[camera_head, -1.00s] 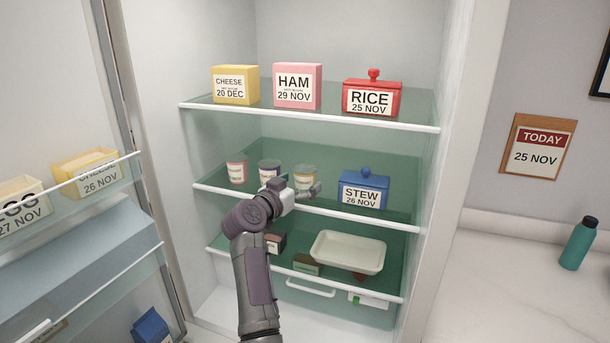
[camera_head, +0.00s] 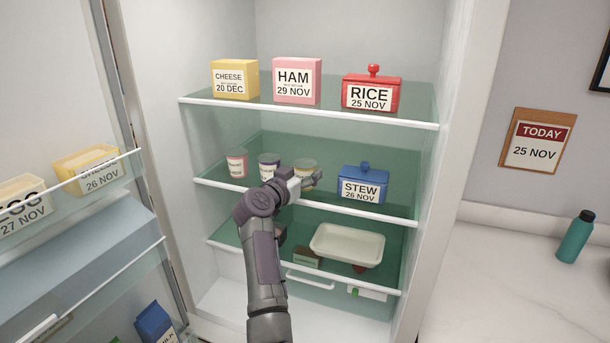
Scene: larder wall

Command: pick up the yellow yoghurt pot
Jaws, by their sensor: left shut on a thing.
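The yellow yoghurt pot (camera_head: 305,165) is on the middle fridge shelf, the rightmost of a row of three pots. My left gripper (camera_head: 308,181) is at its front and shut on it, hiding its lower part. Only the pot's top and upper side show. I cannot tell whether its base touches the shelf. My right gripper is not in view.
A purple pot (camera_head: 269,166) and a pink pot (camera_head: 236,164) stand to the left. A blue stew box (camera_head: 363,185) stands close on the right. The top shelf (camera_head: 330,109) is above, and a pale tray (camera_head: 346,245) is below.

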